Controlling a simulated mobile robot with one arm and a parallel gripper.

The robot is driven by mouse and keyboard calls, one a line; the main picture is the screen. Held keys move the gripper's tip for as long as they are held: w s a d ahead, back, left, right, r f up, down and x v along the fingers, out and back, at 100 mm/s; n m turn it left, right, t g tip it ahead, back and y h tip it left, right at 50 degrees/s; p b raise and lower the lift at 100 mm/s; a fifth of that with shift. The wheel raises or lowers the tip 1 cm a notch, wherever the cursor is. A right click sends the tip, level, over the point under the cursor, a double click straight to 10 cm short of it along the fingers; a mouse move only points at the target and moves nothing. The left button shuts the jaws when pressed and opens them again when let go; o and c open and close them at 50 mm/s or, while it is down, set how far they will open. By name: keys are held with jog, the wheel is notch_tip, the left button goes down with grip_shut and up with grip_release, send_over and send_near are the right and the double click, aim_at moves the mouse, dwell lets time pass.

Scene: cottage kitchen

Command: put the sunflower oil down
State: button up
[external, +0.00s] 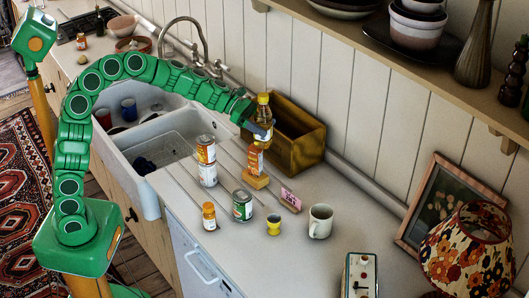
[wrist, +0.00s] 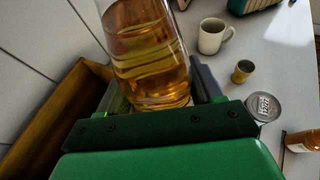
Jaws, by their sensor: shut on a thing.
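The sunflower oil (external: 263,104) is a clear bottle of golden oil with a yellow cap. My gripper (external: 262,131) is shut on it and holds it roughly upright above the counter, in front of the wooden crate (external: 308,146). In the wrist view the bottle (wrist: 148,50) stands between the fingers of my gripper (wrist: 158,98).
Stacked cans (external: 207,161), a green can (external: 242,205), an orange jar (external: 209,216), a yellow cup (external: 274,225) and a mug (external: 320,221) stand nearby. The front-right counter has free room.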

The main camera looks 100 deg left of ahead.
jog(key=s+a+f+m+h, duration=0.1)
jog(key=s+a+f, duration=0.3)
jog(key=s+a, duration=0.3)
jog(key=s+a+f, duration=0.3)
jog(key=s+a, duration=0.3)
jog(key=a, duration=0.3)
jog(key=f, duration=1)
jog(key=shift+w+d+f, duration=0.1)
jog(key=shift+d+f, duration=0.05)
jog(key=shift+d, duration=0.05)
jog(key=o, duration=1.4)
jog(key=shift+c, duration=0.2)
jog(key=v, duration=1.2)
jog(key=shift+a, duration=0.2)
